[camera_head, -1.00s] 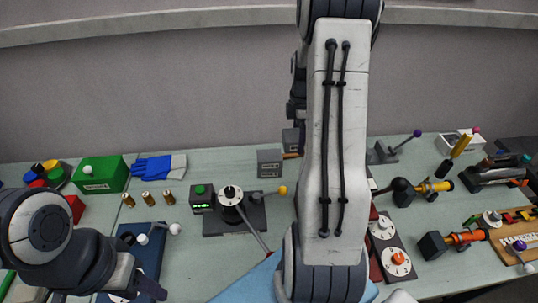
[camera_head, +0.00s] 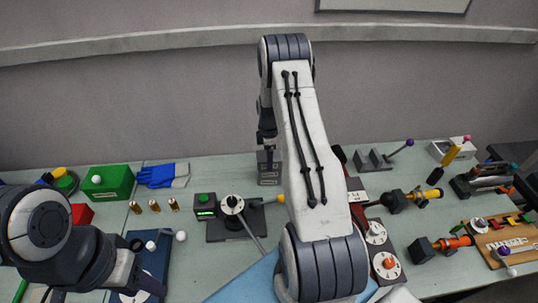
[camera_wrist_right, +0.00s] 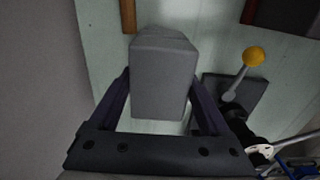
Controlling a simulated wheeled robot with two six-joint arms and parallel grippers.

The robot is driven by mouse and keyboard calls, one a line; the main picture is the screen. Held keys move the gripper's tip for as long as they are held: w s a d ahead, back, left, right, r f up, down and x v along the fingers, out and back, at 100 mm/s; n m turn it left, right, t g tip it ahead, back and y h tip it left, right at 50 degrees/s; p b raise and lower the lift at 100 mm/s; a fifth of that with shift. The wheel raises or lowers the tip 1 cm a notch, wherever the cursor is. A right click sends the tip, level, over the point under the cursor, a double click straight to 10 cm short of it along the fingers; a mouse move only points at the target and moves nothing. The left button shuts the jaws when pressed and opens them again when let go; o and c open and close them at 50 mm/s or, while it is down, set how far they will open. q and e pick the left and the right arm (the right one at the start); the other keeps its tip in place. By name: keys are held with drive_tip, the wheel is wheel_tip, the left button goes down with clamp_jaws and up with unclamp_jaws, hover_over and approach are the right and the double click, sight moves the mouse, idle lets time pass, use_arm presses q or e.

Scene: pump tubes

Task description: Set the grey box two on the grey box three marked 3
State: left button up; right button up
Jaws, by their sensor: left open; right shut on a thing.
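Grey box two (camera_wrist_right: 160,85) is held between the two fingers of my right gripper (camera_wrist_right: 160,105) in the right wrist view, and it hides whatever lies under it. In the head view my right gripper (camera_head: 267,143) points down just above a grey block shape (camera_head: 269,172) at the back of the table. This appears to be grey box three, with box two directly over it. Contact between the two boxes cannot be told, and the mark 3 is not readable. My left gripper (camera_head: 138,288) is open and empty at the lower left.
A wooden piece (camera_wrist_right: 128,16) lies near the held box. A green box (camera_head: 108,182) and blue gloves (camera_head: 158,176) are to the left. My right arm covers the table's middle.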

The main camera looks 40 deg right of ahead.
drive_tip(key=shift+f, duration=0.1)
drive_tip(key=o, duration=1.3)
drive_tip(key=shift+o, duration=0.2)
